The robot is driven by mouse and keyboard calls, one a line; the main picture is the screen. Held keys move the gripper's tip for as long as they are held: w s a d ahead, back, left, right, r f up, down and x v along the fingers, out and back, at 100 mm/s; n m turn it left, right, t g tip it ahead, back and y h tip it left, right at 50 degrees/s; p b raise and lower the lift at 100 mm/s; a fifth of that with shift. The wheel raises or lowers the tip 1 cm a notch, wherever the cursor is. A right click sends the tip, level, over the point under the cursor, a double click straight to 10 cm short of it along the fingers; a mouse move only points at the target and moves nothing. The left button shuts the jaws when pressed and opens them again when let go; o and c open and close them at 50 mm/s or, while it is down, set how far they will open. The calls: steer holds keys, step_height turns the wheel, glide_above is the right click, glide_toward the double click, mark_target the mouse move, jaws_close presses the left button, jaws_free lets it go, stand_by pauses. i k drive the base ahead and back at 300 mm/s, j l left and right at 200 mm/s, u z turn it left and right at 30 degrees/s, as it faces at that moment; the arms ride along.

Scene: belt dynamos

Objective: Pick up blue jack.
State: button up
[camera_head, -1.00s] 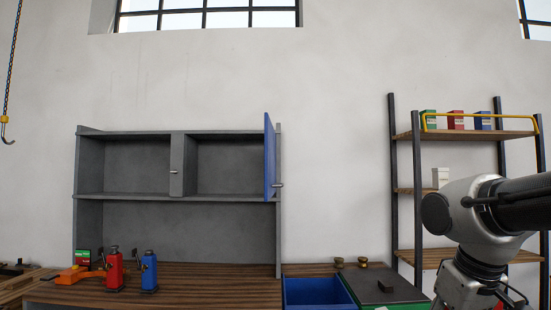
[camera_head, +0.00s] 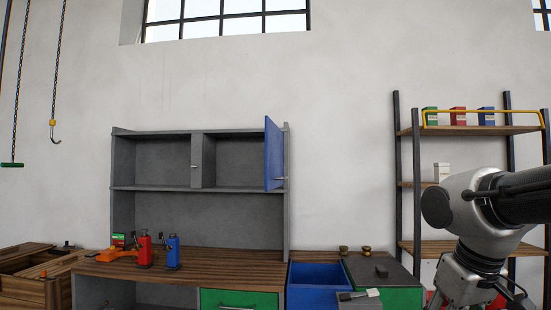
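The blue jack (camera_head: 173,252) stands upright on the wooden top of the workbench (camera_head: 220,269), toward its left part. A red jack (camera_head: 145,250) stands close to its left. My arm shows at the right edge, in front of the shelf rack and far to the right of the blue jack. My gripper's fingertips are not in view; only the arm links above it show at the lower right.
An orange tool (camera_head: 118,255) and a green box (camera_head: 118,240) are left of the jacks. A grey cabinet with an open blue door (camera_head: 273,155) stands over the bench. A blue bin (camera_head: 316,275) is to its right. A chain hook (camera_head: 54,132) hangs at left.

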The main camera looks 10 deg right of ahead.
mark_target(173, 257)
steer(key=i+u, duration=0.15)
steer(key=u, duration=0.35)
steer(key=i+l+u, duration=0.15)
steer(key=i+u, duration=0.2)
steer(key=i, duration=0.15)
steer(key=i+l+u, duration=0.35)
steer(key=i, duration=0.15)
steer(key=i+l, duration=0.15)
steer(key=i, duration=0.35)
steer(key=i+l, duration=0.1)
steer(key=i, duration=0.4)
steer(key=i+l, duration=0.15)
steer(key=i, duration=0.35)
